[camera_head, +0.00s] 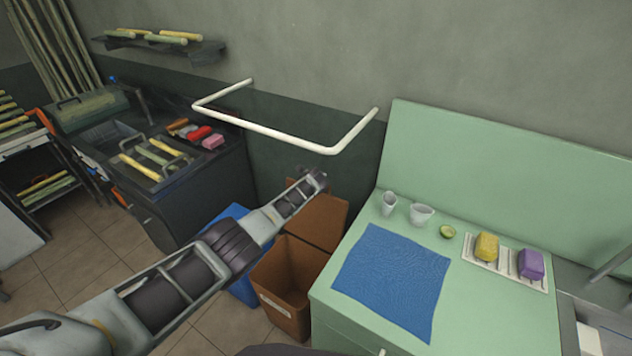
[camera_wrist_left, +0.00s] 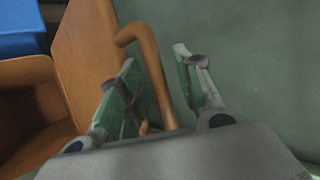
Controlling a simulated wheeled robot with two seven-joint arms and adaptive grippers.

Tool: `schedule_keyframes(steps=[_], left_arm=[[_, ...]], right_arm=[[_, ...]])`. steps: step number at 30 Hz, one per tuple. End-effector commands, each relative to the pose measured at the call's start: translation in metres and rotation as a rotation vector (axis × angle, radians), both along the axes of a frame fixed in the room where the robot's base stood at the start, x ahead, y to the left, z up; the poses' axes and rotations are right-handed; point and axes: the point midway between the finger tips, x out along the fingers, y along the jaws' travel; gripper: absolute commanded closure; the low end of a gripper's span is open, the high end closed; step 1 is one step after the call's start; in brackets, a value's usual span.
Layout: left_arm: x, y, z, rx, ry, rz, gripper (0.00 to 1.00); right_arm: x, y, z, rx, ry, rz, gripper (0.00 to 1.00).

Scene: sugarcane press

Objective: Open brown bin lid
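The brown bin (camera_head: 282,290) stands on the floor against the left side of the green counter, and its inside shows. Its lid (camera_head: 319,222) is raised and leans back toward the wall. In the left wrist view, the lid (camera_wrist_left: 82,45) has a curved brown handle (camera_wrist_left: 156,72). My left gripper (camera_head: 316,180) is at the lid's upper edge. In the left wrist view, its two fingers (camera_wrist_left: 160,82) are apart, with the handle between them and a gap on the right side. My right gripper is not in view.
A blue bin (camera_head: 240,288) stands just left of the brown bin, partly behind my left arm. A white wall rail (camera_head: 275,134) juts out above. The green counter (camera_head: 335,295) is close on the right, with a blue cloth (camera_head: 392,280) and cups. A dark cabinet is at left.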

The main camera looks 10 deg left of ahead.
Motion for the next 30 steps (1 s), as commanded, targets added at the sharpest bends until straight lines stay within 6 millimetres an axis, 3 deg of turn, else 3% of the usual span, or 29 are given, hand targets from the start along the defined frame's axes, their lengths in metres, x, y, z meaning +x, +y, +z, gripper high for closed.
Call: schedule_keyframes(steps=[30], left_arm=[[-0.020,-0.002,0.016,-0.001,0.000,0.001,0.65]], right_arm=[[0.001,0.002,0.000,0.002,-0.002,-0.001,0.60]])
